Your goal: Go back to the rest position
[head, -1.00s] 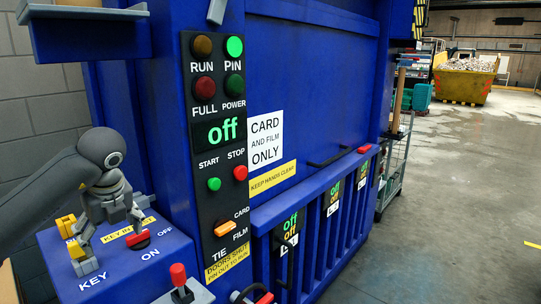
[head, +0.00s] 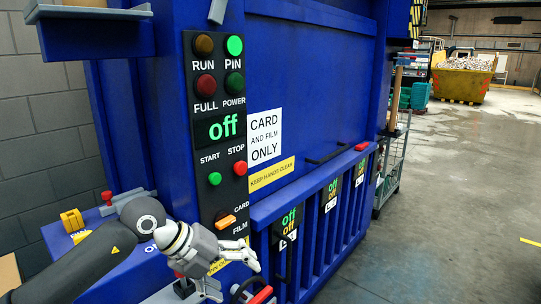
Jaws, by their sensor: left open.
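My left gripper (head: 236,277) is open and empty. It is in front of the lower end of the black control panel (head: 218,130), with its fingers pointing right and down. Its arm comes in from the lower left and covers much of the blue key-switch box (head: 60,236). On that box a yellow part (head: 72,220) and a small red-topped part (head: 107,197) show; most of the KEY and ON lettering is hidden. The gripper partly hides the red-knobbed lever below the panel. I cannot tell whether the gripper touches anything. My right gripper is not in view.
The blue baler (head: 320,60) fills the middle, with its barred lower door (head: 320,220) to the right of the gripper. A red-handled part (head: 262,295) sits low near the fingers. A wire cage trolley (head: 391,170) stands farther back. The floor at right is clear.

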